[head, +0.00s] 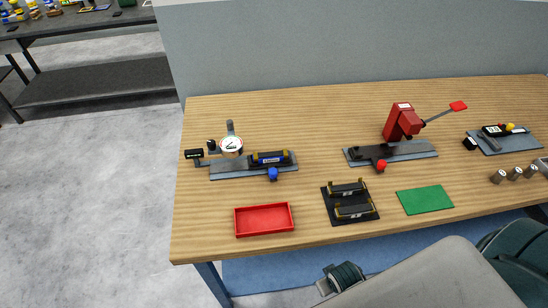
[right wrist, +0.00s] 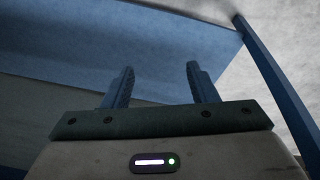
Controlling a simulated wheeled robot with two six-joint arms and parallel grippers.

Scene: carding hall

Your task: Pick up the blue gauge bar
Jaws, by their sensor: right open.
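The blue gauge bar (head: 270,158) is a dark bar with a blue label and yellow ends. It lies on the grey plate of the dial gauge fixture (head: 225,170) at the left of the table, behind a blue knob (head: 273,174). My right gripper shows in the right wrist view (right wrist: 159,78), with its two fingers apart and nothing between them. It is low, near the table's front edge, well away from the bar. My left gripper is not in view.
A red tray (head: 264,234) and a black rack (head: 329,207) with two dark bars stand in front. A green mat (head: 425,199) lies right of the rack. A red lever press (head: 403,122) stands behind. A blue table leg (right wrist: 277,75) is near my right gripper.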

